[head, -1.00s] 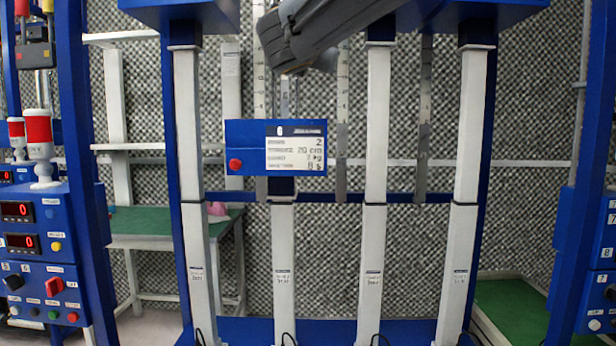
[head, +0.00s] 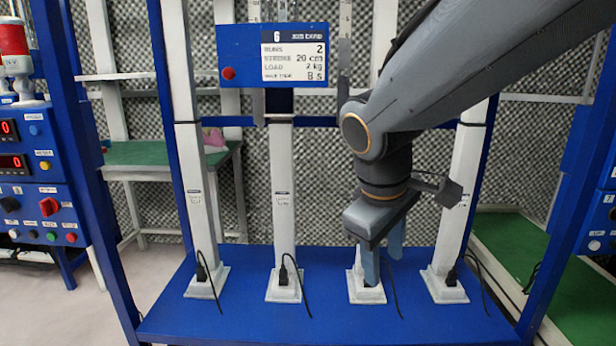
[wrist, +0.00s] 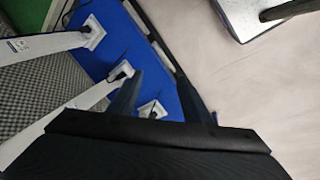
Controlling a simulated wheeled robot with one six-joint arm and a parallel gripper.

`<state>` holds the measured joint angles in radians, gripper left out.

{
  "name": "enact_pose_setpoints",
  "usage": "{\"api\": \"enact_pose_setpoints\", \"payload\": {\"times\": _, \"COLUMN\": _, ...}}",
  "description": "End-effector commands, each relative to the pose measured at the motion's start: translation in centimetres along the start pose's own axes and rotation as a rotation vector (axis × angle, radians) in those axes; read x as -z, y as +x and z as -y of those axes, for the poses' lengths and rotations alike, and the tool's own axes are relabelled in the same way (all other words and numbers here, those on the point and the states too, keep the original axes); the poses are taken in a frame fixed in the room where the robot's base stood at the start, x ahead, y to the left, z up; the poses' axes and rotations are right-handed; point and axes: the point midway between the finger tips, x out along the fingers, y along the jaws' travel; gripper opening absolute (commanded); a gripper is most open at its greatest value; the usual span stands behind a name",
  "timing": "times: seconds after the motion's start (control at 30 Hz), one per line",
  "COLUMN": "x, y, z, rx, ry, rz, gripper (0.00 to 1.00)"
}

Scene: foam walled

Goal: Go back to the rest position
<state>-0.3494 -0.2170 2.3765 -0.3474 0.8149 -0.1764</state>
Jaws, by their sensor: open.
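My gripper (head: 382,268) hangs at the end of my arm in the head view, fingers pointing down, in front of the third white column (head: 366,284) from the left. It hides part of that column, and I cannot tell whether it touches it. The wrist view shows my gripper's two fingers (wrist: 158,98) apart, with nothing held between them. Past the fingers lie the blue base plate (wrist: 133,58) and the feet of white columns (wrist: 122,72).
A blue rig with white columns (head: 283,190) and black cables stands ahead. Its sign (head: 295,55) has a red button (head: 228,73). A control cabinet with a red lamp (head: 14,48) is at left. A green table (head: 160,153) stands behind. Pale floor (head: 60,318) is free at left.

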Motion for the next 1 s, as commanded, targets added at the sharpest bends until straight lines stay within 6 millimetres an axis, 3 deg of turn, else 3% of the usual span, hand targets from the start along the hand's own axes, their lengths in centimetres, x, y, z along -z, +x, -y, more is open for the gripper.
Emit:
{"api": "enact_pose_setpoints", "payload": {"times": 0.1, "x": -2.8, "y": 2.2, "z": 4.1, "rx": 0.125, "ry": 0.179, "rz": 0.042, "gripper": 0.44}}
{"api": "enact_pose_setpoints", "payload": {"times": 0.37, "x": -6.7, "y": 4.5, "z": 11.0, "rx": 0.332, "ry": 0.502, "rz": 0.132, "gripper": 0.44}}
{"api": "enact_pose_setpoints", "payload": {"times": 0.77, "x": -7.7, "y": 1.3, "z": 7.9, "rx": 0.31, "ry": 0.582, "rz": 0.153, "gripper": 0.44}}
{"api": "enact_pose_setpoints", "payload": {"times": 1.0, "x": -9.3, "y": -1.2, "z": 5.1, "rx": 0.289, "ry": 0.655, "rz": 0.171, "gripper": 0.44}}
